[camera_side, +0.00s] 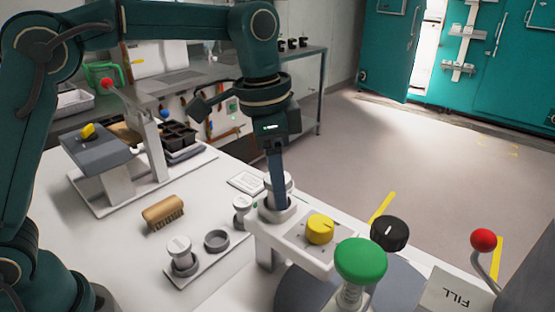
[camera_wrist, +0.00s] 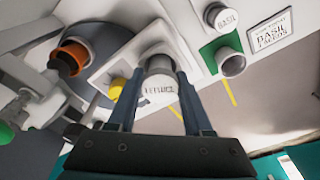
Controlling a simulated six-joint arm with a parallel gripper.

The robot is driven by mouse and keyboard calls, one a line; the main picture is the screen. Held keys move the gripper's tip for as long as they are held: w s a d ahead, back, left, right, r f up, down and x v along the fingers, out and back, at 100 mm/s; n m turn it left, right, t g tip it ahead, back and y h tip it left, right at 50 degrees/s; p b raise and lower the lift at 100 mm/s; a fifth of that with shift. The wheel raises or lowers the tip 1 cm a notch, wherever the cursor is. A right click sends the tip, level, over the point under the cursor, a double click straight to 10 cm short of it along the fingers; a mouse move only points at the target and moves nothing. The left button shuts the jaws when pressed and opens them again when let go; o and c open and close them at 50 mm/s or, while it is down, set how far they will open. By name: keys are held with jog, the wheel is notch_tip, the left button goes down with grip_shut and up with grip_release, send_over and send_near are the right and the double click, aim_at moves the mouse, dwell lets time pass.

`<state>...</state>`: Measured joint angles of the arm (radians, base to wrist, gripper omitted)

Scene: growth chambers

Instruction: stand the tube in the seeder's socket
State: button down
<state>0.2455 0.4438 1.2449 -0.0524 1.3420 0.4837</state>
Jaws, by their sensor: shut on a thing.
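My gripper (camera_side: 277,203) is shut on a pale tube (camera_wrist: 159,88) whose label reads roughly LETTUCE. In the wrist view one finger stands on each side of the tube. In the side view the tube top (camera_side: 286,181) shows beside the finger, over the round socket (camera_side: 277,212) of the white seeder (camera_side: 300,243). The tube looks upright and lined up with the socket. Its lower end is hidden, so I cannot tell whether it rests on the bottom.
A rack (camera_side: 200,267) holds a capped tube (camera_side: 181,249) beside an empty ring (camera_side: 216,239). Another small tube (camera_side: 243,206) stands near the socket. The seeder carries a yellow knob (camera_side: 320,229); a green button (camera_side: 361,260) stands nearby. A brush (camera_side: 163,212) lies on the bench.

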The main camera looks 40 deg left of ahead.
jog(key=shift+c, duration=1.2)
grip_release()
jog(key=s+a+n+t, duration=0.2)
jog(key=s+a+n, duration=0.2)
jog(key=s, duration=0.4)
jog(key=s+a+n+t, duration=0.2)
jog(key=s+a+n, duration=0.2)
jog(key=s, duration=0.3)
jog(key=shift+s+a+f+t+y, duration=0.15)
jog(key=shift+s+a+t+y, duration=0.2)
jog(key=shift+a, duration=0.25)
